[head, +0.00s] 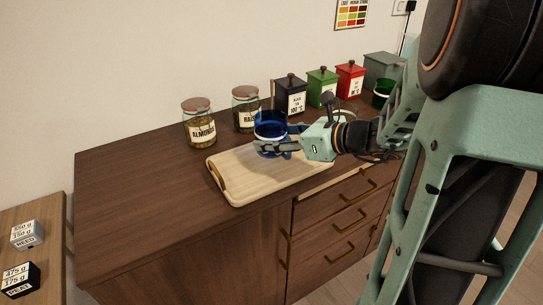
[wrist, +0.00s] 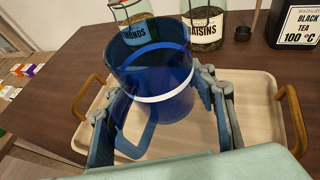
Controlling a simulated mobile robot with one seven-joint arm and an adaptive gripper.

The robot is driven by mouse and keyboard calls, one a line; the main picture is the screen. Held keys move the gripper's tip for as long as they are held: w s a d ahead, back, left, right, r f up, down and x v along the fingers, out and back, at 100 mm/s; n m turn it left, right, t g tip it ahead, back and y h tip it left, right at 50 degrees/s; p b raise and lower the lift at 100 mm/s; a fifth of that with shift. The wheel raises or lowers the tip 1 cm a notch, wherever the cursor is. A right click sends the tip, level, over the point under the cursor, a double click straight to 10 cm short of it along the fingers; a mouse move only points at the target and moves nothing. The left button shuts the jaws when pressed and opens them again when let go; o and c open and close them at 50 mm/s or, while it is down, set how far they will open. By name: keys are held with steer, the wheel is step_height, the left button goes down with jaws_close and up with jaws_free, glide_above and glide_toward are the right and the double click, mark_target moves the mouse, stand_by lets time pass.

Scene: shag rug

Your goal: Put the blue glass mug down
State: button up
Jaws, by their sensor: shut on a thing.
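The blue glass mug (head: 270,124) is upright at the back part of the wooden tray (head: 240,187) in the head view. My gripper (head: 275,148) comes from the right and is shut on the mug. In the wrist view the mug (wrist: 155,80) stands between my two fingers (wrist: 163,115), with its handle toward the camera. The tray (wrist: 262,112) shows behind and beneath it. I cannot tell whether the mug's base touches the tray.
An almonds jar (head: 200,123) and a raisins jar (head: 246,108) stand behind the tray. Black (head: 290,96), green (head: 322,88) and red (head: 350,80) canisters line the wall. The cabinet top (head: 130,190) is clear at left.

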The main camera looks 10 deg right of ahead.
steer(key=f+b, duration=0.3)
steer(key=shift+w+a+f, duration=0.2)
steer(key=shift+w, duration=0.2)
steer(key=shift+f, duration=0.25)
steer(key=shift+f+b, duration=0.2)
steer(key=shift+b, duration=0.15)
steer(key=o, duration=1.4)
steer(key=shift+r, duration=0.1)
